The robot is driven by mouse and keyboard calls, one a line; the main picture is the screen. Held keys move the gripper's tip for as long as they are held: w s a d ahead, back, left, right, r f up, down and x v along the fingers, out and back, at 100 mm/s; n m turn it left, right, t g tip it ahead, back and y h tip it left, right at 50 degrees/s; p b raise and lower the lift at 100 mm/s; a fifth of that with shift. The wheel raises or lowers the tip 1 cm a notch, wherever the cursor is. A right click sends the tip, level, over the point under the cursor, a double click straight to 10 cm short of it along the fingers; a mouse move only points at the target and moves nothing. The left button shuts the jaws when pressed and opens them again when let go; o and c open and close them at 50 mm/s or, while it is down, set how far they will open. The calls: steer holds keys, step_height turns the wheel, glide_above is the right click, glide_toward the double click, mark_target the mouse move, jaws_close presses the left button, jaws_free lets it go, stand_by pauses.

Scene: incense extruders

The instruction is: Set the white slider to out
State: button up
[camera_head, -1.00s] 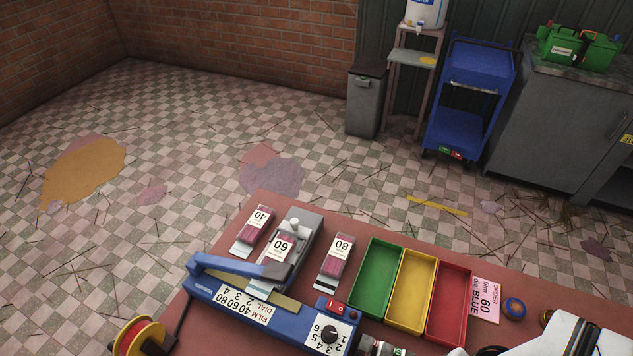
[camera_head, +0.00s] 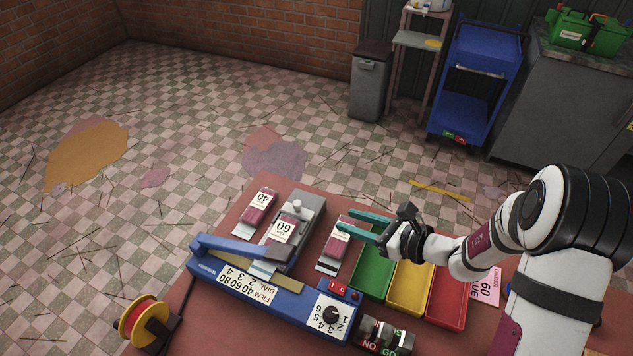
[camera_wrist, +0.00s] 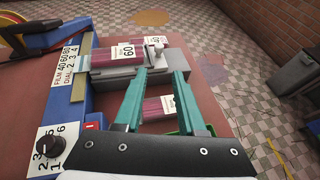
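The white slider (camera_head: 297,204) is a small pale knob at the far end of the grey block (camera_head: 315,207); it also shows in the wrist view (camera_wrist: 157,41). The block holds a dark red pack labelled 60 (camera_head: 284,230), against the blue sealer (camera_head: 258,290). I cannot tell which setting the slider is at. My gripper (camera_head: 344,218) has teal fingers and is open and empty. It is above the pack labelled 80, to the right of the slider and apart from it. In the wrist view my gripper (camera_wrist: 160,74) points towards the slider.
A pack labelled 40 (camera_head: 261,200) lies left of the block, a pack labelled 80 (camera_head: 336,247) right of it. Green (camera_head: 362,284), yellow (camera_head: 398,306) and red (camera_head: 435,314) trays stand at the right. A NO/GO box (camera_head: 386,338) and wire spool (camera_head: 145,322) are in front.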

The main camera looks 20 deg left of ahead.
mark_target(299, 204)
steer(key=x, duration=1.4)
steer(key=shift+a+f, duration=0.2)
steer(key=shift+a, duration=0.1)
jaws_close()
stand_by(0.6)
